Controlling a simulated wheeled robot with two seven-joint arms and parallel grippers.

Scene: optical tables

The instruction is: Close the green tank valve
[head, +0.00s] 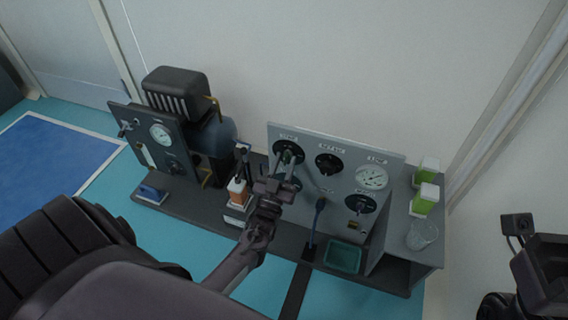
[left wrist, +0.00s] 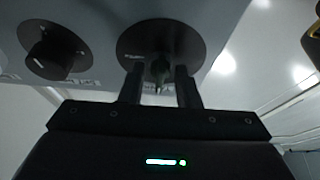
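The grey valve panel (head: 330,185) stands on the bench with several dark round dials. My left gripper (head: 287,160) is raised to the dial (head: 289,150) at the panel's upper left. The two fingers of the left gripper (left wrist: 159,85) stand one on each side of the handle, with gaps visible between. The handle's far side is hidden. Dark parts of my right arm show at the right edge of the head view; its fingertips cannot be made out.
Another black knob (left wrist: 55,52) is beside the disc. A gauge (head: 371,177) is on the panel's right. A green tray (head: 343,257), a glass beaker (head: 422,234) and green-white boxes (head: 425,198) stand on the bench. A second panel with a dark tank (head: 215,137) is left.

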